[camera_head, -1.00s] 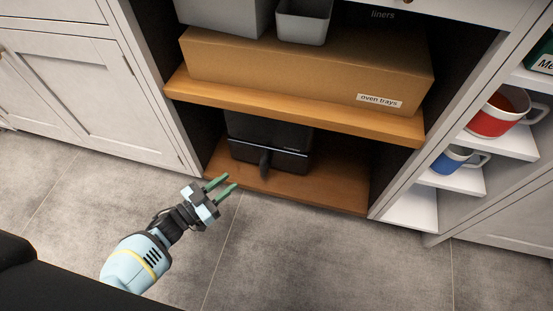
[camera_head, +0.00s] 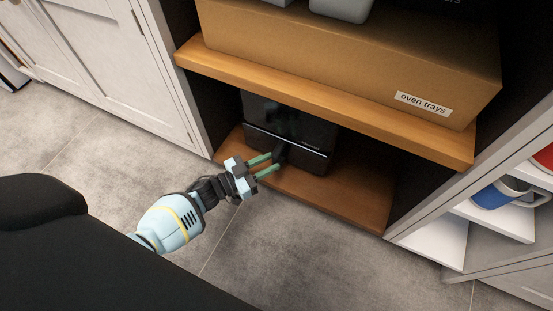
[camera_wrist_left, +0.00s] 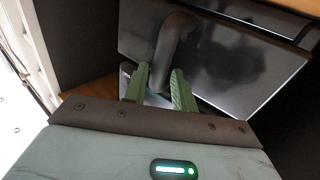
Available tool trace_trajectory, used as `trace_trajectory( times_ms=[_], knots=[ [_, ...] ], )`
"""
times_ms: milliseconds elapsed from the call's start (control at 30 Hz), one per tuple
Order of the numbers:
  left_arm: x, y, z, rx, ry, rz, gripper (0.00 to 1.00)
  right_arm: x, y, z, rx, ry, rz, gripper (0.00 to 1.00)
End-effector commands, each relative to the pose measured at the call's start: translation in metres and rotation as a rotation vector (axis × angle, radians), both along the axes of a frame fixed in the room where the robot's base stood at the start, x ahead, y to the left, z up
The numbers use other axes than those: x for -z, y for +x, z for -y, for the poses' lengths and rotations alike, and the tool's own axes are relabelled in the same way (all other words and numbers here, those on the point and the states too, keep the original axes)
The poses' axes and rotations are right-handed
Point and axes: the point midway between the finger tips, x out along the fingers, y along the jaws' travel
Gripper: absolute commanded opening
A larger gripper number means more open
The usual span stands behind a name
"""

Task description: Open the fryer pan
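The fryer (camera_head: 262,115) is a glossy black box on the low wooden shelf, with its pan front (camera_head: 310,160) facing out and flush with the body, as far as I can see. A dark handle (camera_head: 281,154) stands out from the pan front. My left gripper (camera_head: 275,161) is open at the handle, its two green fingers pointing at it. In the left wrist view, the handle (camera_wrist_left: 174,40) curves down toward the gap between the spread fingers (camera_wrist_left: 161,78). I cannot tell whether they touch it. My right gripper is not in view.
A wooden shelf (camera_head: 330,105) with a cardboard box labelled oven trays (camera_head: 350,55) hangs above the fryer. The lower shelf board (camera_head: 350,200) is bare to the right. A white cabinet door (camera_head: 110,70) is at left; a blue mug (camera_head: 495,195) is at right. The floor in front is clear.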

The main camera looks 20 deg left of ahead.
Motion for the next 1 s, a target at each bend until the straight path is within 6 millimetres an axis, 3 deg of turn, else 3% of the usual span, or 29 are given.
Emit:
trace_trajectory(
  times_ms=[200, 567, 800, 1000],
  knots=[
    [0.001, 0.020, 0.014, 0.000, -0.001, 0.001, 0.27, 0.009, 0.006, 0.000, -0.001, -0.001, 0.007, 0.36],
    [0.000, 0.024, 0.018, 0.000, 0.000, 0.000, 0.27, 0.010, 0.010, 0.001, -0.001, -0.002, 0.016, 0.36],
    [0.000, 0.024, 0.017, 0.000, 0.000, 0.000, 0.00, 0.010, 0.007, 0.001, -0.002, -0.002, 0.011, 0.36],
    [0.000, 0.024, 0.017, 0.000, 0.000, 0.000, 0.00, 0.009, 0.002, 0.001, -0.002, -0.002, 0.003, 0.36]
  ],
)
